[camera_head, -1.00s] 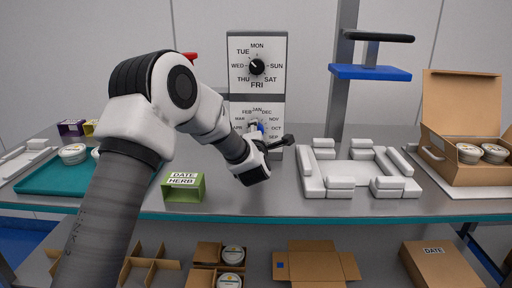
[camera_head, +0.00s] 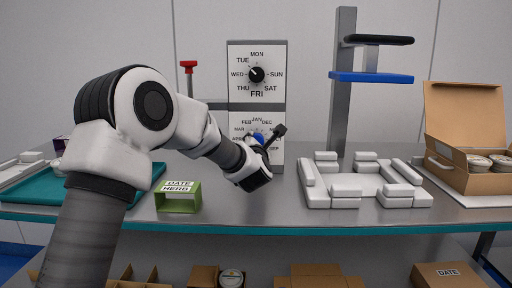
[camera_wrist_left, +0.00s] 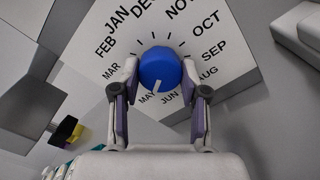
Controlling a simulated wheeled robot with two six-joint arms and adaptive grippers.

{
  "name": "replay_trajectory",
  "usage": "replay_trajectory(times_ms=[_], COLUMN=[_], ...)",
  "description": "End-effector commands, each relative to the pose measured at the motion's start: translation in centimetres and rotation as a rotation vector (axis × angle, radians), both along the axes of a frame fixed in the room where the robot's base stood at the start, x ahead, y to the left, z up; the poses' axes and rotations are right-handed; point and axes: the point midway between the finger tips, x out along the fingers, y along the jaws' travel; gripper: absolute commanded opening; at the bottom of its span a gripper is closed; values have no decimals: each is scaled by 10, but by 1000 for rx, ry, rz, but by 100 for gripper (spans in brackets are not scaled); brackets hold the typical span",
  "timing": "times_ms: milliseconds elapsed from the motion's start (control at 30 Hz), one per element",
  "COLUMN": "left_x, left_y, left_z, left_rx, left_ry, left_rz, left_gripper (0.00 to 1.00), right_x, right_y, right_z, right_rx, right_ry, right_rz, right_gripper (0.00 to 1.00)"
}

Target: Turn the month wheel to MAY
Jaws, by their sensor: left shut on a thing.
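The month dial (camera_head: 240,129) is the lower white panel below a weekday dial. In the left wrist view its blue knob (camera_wrist_left: 160,66) is in the middle of the ring of month names. The knob's white mark points down and slightly left, closest to MAY (camera_wrist_left: 147,98) and a little toward JUN (camera_wrist_left: 169,97). My left gripper (camera_wrist_left: 160,84) is shut on the knob, one finger on each side. In the head view my left gripper (camera_head: 265,148) covers part of the month dial. My right gripper is in neither view.
The weekday dial (camera_head: 257,74) sits just above. A green DATE HERB box (camera_head: 178,197) stands left of my wrist. A white fixture (camera_head: 352,187), a post with a blue shelf (camera_head: 372,78) and an open carton (camera_head: 465,115) are to the right. A teal tray (camera_head: 40,194) is left.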

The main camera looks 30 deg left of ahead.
Motion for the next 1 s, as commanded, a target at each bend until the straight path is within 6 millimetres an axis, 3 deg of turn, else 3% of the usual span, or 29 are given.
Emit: replay_trajectory(times_ms=[267, 300, 333, 733, 1000], left_x=[0, 0, 0, -5, -57], left_y=[0, 0, 0, -4, -36], left_z=[3, 3, 2, 2, 2], left_rx=[3, 3, 3, 2, 4], left_ry=[-4, -4, -4, -1, -1], left_rz=[1, 1, 1, -1, -1], left_gripper=[9, 58, 69, 69, 69], right_x=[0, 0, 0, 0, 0], right_y=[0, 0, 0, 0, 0], right_z=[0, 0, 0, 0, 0], right_rx=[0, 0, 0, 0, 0], right_ry=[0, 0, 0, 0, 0], right_rz=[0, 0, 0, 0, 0], right_gripper=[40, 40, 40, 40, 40])
